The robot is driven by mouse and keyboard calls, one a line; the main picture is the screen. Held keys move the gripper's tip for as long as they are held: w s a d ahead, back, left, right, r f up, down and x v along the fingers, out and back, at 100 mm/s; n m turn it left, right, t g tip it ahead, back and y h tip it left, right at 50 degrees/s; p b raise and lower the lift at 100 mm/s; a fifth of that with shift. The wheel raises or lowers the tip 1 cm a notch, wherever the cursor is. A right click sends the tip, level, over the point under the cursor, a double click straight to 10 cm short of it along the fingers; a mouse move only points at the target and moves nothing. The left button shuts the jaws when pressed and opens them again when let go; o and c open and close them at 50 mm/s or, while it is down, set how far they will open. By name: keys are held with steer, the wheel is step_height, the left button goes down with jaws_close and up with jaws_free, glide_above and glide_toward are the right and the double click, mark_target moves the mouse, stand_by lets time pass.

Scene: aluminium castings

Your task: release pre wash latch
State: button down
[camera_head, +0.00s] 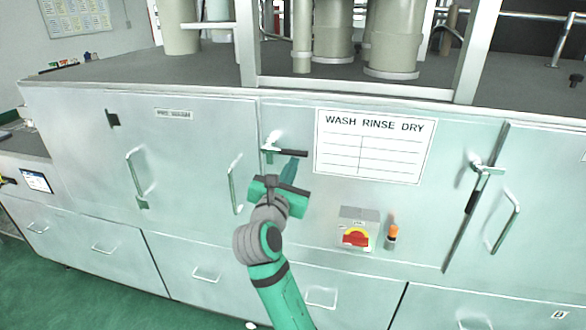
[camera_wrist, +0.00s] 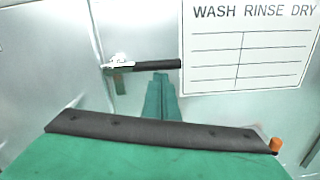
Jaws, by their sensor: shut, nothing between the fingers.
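The pre wash latch (camera_head: 284,152) is a metal latch with a black handle, lying about level beside the right edge of the door labelled PRE WASH (camera_head: 174,114). In the wrist view the latch handle (camera_wrist: 155,66) runs left to right just beyond my fingers. My gripper (camera_head: 290,168) is shut and empty, its green fingertips just below the black handle's right part. In the wrist view my gripper (camera_wrist: 161,80) points at the handle from below. I cannot tell whether the fingertips touch it.
A WASH RINSE DRY chart (camera_head: 374,146) is right of the latch. A red and yellow switch (camera_head: 356,237) and an orange-topped part (camera_head: 392,232) sit lower right. A door handle (camera_head: 235,184) stands out left of my gripper. Another latch (camera_head: 480,180) is at the far right.

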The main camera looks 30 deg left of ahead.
steer(key=shift+d+r, duration=0.15)
steer(key=shift+r, duration=0.15)
steer(key=s+d+f, duration=0.2)
steer(key=s+f, duration=0.3)
steer(key=s, duration=0.5)
steer(key=shift+s+d, duration=0.15)
steer(key=shift+s, duration=0.15)
steer(key=shift+w, duration=0.1)
stand_by(0.3)
